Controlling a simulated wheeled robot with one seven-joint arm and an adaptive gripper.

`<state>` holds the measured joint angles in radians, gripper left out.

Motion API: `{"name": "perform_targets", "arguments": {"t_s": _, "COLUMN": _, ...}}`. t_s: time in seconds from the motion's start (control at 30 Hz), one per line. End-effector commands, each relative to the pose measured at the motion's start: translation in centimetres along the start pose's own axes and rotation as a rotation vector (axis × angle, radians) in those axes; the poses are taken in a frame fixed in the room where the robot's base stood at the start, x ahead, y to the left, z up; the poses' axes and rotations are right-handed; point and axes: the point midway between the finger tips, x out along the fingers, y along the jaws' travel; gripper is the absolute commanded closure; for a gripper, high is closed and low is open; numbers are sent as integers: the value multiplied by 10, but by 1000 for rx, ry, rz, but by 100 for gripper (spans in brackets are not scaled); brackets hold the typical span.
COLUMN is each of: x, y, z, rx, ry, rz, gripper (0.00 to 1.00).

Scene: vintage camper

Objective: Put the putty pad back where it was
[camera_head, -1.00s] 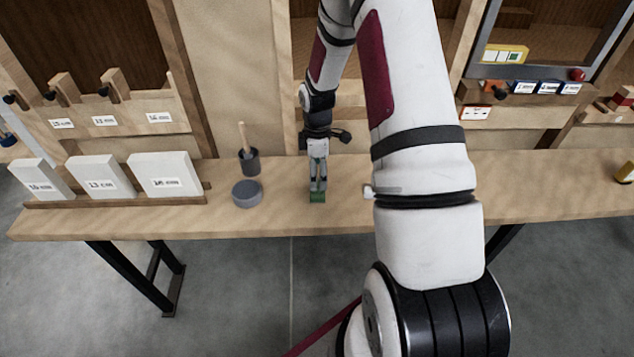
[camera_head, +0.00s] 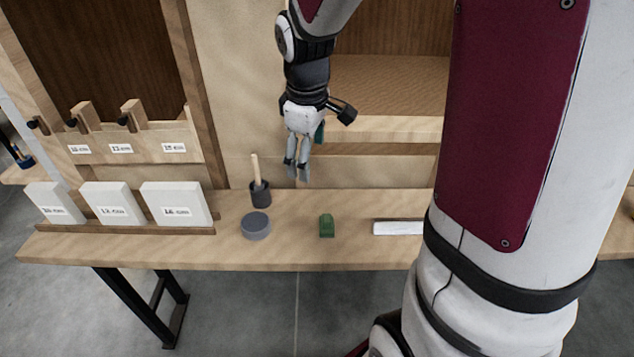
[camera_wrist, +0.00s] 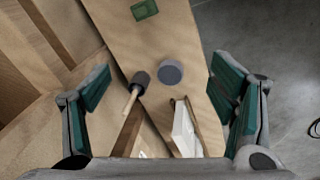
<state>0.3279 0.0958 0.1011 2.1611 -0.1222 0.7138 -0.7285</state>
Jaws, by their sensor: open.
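A small green block, which looks like the putty pad (camera_head: 326,226), lies on the wooden bench (camera_head: 290,250) between a grey round tin and a white bar. It also shows at the top of the wrist view (camera_wrist: 145,9). My gripper (camera_head: 297,172) is raised above the bench, up and to the left of the green block, and apart from it. Its fingers are spread and empty; the wrist view shows bare space between the green finger pads (camera_wrist: 165,95).
The grey tin (camera_head: 256,226) stands left of the green block, with a dark cup holding a wooden handle (camera_head: 260,192) behind it. White labelled boxes (camera_head: 112,203) stand in a rack at left. A white bar (camera_head: 398,228) lies at right, partly behind my arm.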

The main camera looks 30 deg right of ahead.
Motion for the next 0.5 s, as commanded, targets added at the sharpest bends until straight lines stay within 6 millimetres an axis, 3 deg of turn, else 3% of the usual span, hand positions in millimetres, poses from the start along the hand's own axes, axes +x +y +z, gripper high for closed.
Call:
{"name": "perform_targets", "arguments": {"t_s": 0.03, "x": -21, "y": -12, "z": 2, "rx": 37, "ry": 21, "rz": 20, "gripper": 22}}
{"name": "perform_targets", "arguments": {"t_s": 0.2, "x": -72, "y": -54, "z": 16, "rx": 190, "ry": 86, "rz": 52, "gripper": 22}}
{"name": "perform_targets", "arguments": {"t_s": 0.5, "x": -129, "y": -130, "z": 57, "rx": 450, "ry": 228, "rz": 41, "gripper": 22}}
